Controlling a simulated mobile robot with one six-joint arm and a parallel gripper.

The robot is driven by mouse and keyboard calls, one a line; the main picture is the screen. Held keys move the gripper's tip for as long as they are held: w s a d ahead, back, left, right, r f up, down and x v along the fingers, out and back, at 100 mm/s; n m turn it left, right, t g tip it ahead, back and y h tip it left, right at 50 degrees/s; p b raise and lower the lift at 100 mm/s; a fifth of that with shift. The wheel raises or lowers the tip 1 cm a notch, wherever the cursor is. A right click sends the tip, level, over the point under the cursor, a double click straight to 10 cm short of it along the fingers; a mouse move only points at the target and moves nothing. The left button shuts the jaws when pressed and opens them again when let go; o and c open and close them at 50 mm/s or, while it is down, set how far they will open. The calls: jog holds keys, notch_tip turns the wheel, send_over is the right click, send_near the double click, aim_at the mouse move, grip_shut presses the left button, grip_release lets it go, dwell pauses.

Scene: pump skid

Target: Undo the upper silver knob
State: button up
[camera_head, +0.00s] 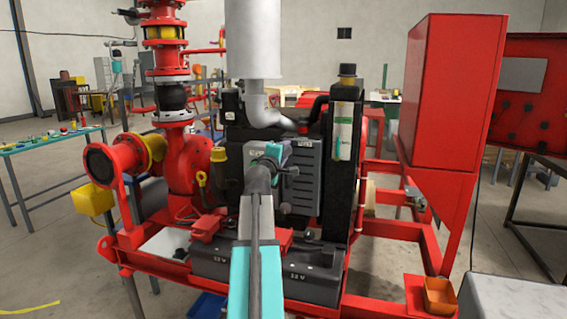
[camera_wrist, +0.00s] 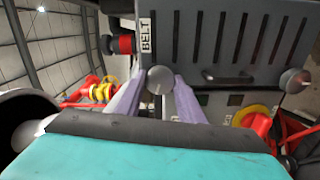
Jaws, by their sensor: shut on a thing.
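The upper silver knob (camera_wrist: 160,79) is round and sits between the two fingertips of my gripper (camera_wrist: 165,85) in the wrist view. The fingers are closed on its sides. A second silver knob (camera_wrist: 294,80) shows apart at the right of that view. The slotted grey cover (camera_wrist: 235,40) with a BELT label lies behind the knobs. In the head view my gripper (camera_head: 272,152) reaches the left side of the grey cover (camera_head: 305,178); the held knob is hidden there by my gripper.
The white exhaust cylinder (camera_head: 253,38) stands above the engine. Black batteries (camera_head: 312,285) sit below on the red skid frame (camera_head: 370,305). A tall red cabinet (camera_head: 450,90) stands at the right. A table with small parts (camera_head: 45,145) is at the left.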

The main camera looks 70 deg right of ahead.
jog(key=m+b, duration=0.7)
jog(key=shift+f, duration=0.15)
jog(key=shift+r+m+b, duration=0.2)
jog(key=shift+m+b, duration=2.7)
jog(key=shift+m, duration=0.1)
jog(key=o, duration=1.1)
jog(key=shift+c, duration=0.2)
